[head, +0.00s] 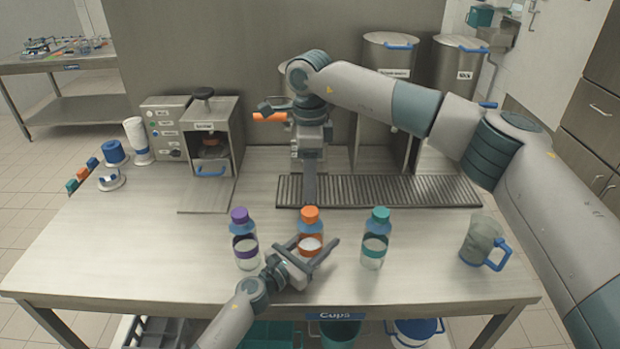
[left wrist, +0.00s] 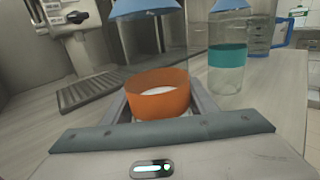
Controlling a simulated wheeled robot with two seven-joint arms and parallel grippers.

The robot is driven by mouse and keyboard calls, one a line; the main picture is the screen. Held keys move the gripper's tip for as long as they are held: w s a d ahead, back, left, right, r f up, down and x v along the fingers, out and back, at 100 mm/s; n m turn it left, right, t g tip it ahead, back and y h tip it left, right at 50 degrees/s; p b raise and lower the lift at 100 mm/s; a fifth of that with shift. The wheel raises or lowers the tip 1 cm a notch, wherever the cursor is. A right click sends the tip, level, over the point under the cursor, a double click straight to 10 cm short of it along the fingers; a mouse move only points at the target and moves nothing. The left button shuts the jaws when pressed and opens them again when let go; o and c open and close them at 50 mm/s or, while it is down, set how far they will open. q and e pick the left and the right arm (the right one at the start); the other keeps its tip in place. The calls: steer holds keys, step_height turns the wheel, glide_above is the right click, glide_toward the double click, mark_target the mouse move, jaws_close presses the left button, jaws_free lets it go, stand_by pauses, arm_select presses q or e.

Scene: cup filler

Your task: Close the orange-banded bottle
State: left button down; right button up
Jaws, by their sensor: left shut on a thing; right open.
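The orange-banded bottle (head: 311,229) stands upright in the middle of the front row, with an orange cap (head: 310,214) at its top. Whether the cap is tight cannot be told. My left gripper (head: 318,251) is shut on this bottle at its band. In the left wrist view the orange band (left wrist: 158,103) sits between the fingers, with something white inside; the cap is out of that view. My right gripper (head: 309,190) points down, open and empty, just behind and above the cap. It is seen edge-on, so its finger gap is hidden.
A purple-capped bottle (head: 244,245) stands to the left and a teal-capped bottle (head: 375,243) to the right, both close by. A clear jug (head: 481,240) with a blue handle is farther right. A slotted drain grate (head: 400,191) lies behind.

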mark_target(310, 211)
steer(key=shift+f, duration=0.1)
steer(key=shift+f, duration=3.9)
steer(key=c, duration=1.1)
steer(key=shift+m, duration=0.8)
steer(key=o, duration=1.2)
steer(key=shift+c, duration=0.2)
